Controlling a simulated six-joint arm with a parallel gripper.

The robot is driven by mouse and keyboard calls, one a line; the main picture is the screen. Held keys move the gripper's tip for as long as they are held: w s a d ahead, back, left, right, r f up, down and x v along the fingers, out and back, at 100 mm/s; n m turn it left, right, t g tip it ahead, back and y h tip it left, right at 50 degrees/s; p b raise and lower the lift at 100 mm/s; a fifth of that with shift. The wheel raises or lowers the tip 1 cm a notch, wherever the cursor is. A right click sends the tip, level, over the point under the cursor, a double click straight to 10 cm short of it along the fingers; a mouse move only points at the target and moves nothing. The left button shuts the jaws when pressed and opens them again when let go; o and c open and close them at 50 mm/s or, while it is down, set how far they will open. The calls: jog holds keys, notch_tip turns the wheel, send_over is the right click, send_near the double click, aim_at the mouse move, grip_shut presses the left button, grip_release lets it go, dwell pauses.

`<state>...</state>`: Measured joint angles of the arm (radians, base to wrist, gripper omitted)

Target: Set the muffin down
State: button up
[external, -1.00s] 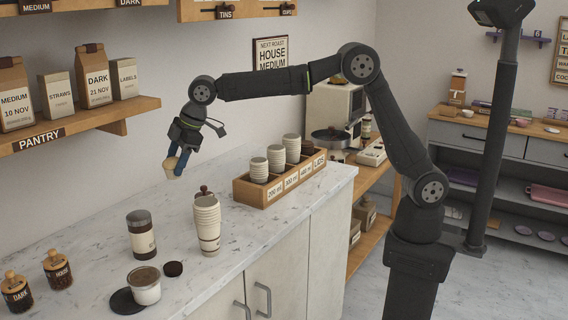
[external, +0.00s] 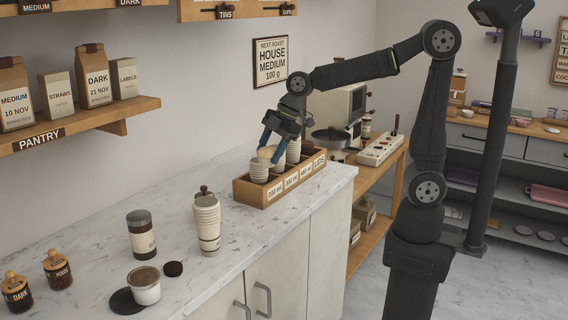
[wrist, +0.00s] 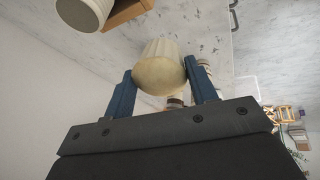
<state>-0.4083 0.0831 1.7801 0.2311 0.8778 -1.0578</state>
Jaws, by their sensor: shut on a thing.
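My gripper (wrist: 160,88) is shut on the muffin (wrist: 160,72), a pale yellow muffin in a cream pleated wrapper, held between two blue fingers. In the external view, my gripper (external: 268,147) points down at the left part of the wooden cup rack (external: 247,190). The muffin (external: 266,153) shows there as a small pale shape beside the cup stacks, partly hidden by the fingers. I cannot tell from this view how high above the rack it is. The wrist view shows the rack (wrist: 122,14) and a white cup (wrist: 85,12) at the upper left, apart from the muffin.
The marble counter (external: 165,205) has free room left of the rack. The pantry shelf (external: 70,128) is on the wall above.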

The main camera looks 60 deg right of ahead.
jog(key=f, duration=0.3)
jog(key=a+f, duration=0.1)
jog(key=f, duration=0.1)
jog(key=shift+f, duration=0.25)
jog(key=a+f, duration=0.2)
jog(key=a, duration=0.1)
jog(key=s+a+f, duration=0.1)
jog(key=a+f, duration=0.1)
jog(key=a, duration=0.2)
jog(key=a+f, duration=0.2)
jog(key=a, duration=0.1)
jog(key=shift+s+a+f, duration=0.15)
jog(key=shift+s+a, duration=0.05)
jog(key=shift+a, duration=0.05)
jog(key=shift+a+f, duration=0.1)
jog(key=shift+f, duration=1.95)
jog(key=shift+f, duration=0.15)
jog(key=o, duration=1)
jog(key=v, duration=1.2)
